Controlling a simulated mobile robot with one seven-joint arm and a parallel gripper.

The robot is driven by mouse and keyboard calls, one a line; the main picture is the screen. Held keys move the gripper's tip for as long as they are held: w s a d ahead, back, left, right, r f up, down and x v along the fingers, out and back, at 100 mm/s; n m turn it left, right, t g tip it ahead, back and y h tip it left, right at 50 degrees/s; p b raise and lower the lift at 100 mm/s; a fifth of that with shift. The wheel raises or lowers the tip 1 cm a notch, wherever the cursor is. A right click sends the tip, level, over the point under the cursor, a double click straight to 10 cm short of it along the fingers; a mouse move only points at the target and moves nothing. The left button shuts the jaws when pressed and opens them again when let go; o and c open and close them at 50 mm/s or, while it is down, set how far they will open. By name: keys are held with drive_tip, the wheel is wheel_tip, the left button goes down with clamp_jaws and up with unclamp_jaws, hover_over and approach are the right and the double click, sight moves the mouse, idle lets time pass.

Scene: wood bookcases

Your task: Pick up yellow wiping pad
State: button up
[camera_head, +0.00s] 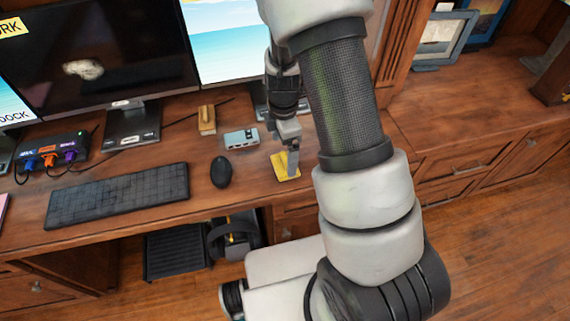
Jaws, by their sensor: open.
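The yellow wiping pad (280,171) lies flat on the wooden desk, right of the black mouse and near the desk's front edge. My gripper (292,175) points down at the pad, with its fingertips over or at the pad's right part. The fingers cover some of the pad. I cannot tell from this view whether the fingertips touch it. My gripper is open, and the pad rests on the desk.
A black mouse (221,171), a keyboard (120,195) and a small grey-blue box (241,139) are left of the pad. A wooden block (207,120) and monitors (101,50) stand behind. The wooden counter (430,105) at right has free room.

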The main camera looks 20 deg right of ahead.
sight(285, 157)
drive_tip(key=f, duration=0.5)
drive_tip(key=shift+w+d, duration=0.2)
drive_tip(key=shift+d, duration=0.05)
drive_tip(key=shift+c, duration=0.3)
drive_tip(key=c, duration=1.1)
